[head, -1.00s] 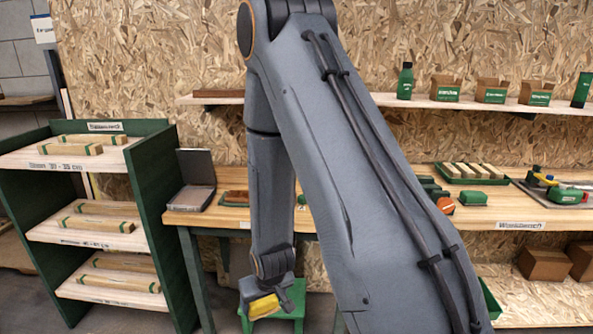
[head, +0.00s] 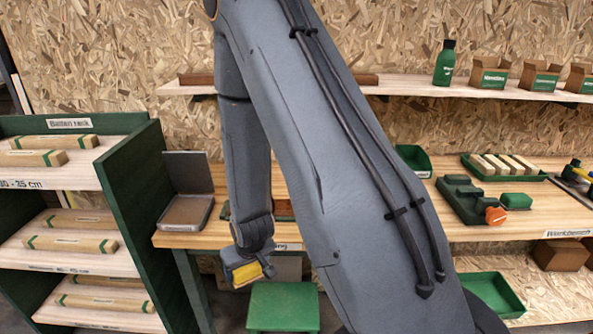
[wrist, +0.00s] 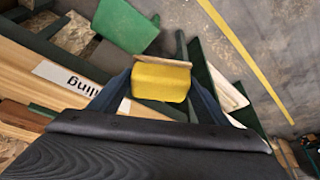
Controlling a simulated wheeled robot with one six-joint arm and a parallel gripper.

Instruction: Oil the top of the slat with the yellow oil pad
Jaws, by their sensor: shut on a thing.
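The yellow oil pad (head: 254,274) is held in my gripper (head: 247,276), low in front of the bench edge in the head view. In the wrist view the yellow pad (wrist: 160,82) sits between the two fingers of my gripper (wrist: 160,88), with a thin wooden strip along its far edge. A reddish-brown wooden piece (head: 283,208), possibly the slat, lies on the bench, partly hidden behind my arm. A brown piece also shows at the left of the wrist view (wrist: 20,116). The pad is apart from it.
An open grey tin (head: 186,213) stands on the bench's (head: 345,222) left end. A green stool (head: 284,306) stands below my gripper. A rack (head: 130,190) with wooden billets is at left. A green clamp-like tool (head: 462,200) and a tray of blocks (head: 503,167) are at right.

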